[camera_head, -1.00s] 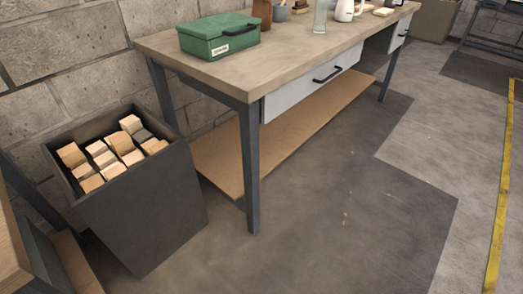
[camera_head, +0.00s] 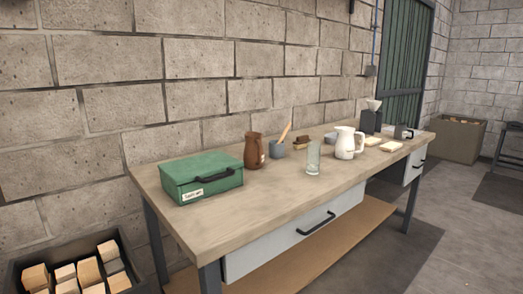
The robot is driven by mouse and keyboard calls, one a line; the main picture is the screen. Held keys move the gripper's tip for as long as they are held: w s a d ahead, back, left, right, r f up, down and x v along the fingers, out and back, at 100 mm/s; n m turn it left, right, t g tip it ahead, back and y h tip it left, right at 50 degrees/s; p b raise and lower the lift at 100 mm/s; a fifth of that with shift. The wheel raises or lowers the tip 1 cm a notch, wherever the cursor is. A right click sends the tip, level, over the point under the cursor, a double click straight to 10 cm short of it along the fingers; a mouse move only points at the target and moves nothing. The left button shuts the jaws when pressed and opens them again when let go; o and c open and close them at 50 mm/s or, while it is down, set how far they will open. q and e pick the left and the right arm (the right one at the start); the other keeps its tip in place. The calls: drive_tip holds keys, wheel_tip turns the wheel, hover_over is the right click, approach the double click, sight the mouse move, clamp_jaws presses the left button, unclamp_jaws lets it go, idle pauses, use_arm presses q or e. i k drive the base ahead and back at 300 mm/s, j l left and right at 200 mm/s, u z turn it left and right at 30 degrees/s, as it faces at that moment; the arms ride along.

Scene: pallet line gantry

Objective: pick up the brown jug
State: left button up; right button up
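The brown jug (camera_head: 253,151) stands upright on the workbench (camera_head: 225,226), towards its wall side. It is just right of a green toolbox (camera_head: 200,178) and left of a grey cup (camera_head: 277,151). A small light mark shows on the jug's right side. Nothing visibly covers the jug. Neither of my grippers is in the head view.
A clear glass (camera_head: 313,158), a white pitcher (camera_head: 346,143) and several small items stand farther right on the bench. Bare bench top lies in front of the jug. A dark bin of wood blocks (camera_head: 15,270) stands at lower left. A block wall rises behind.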

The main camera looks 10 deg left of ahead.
sight(253, 156)
drive_tip(key=i+l+u, duration=0.1)
drive_tip(key=l, duration=0.25)
drive_tip(key=i+l, duration=0.25)
drive_tip(key=i+l+u, duration=0.15)
drive_tip(key=l, duration=0.3)
drive_tip(key=i+l+u, duration=0.1)
drive_tip(key=l, duration=0.3)
drive_tip(key=i+l, duration=0.25)
drive_tip(key=l, duration=0.15)
drive_tip(key=u, duration=0.05)
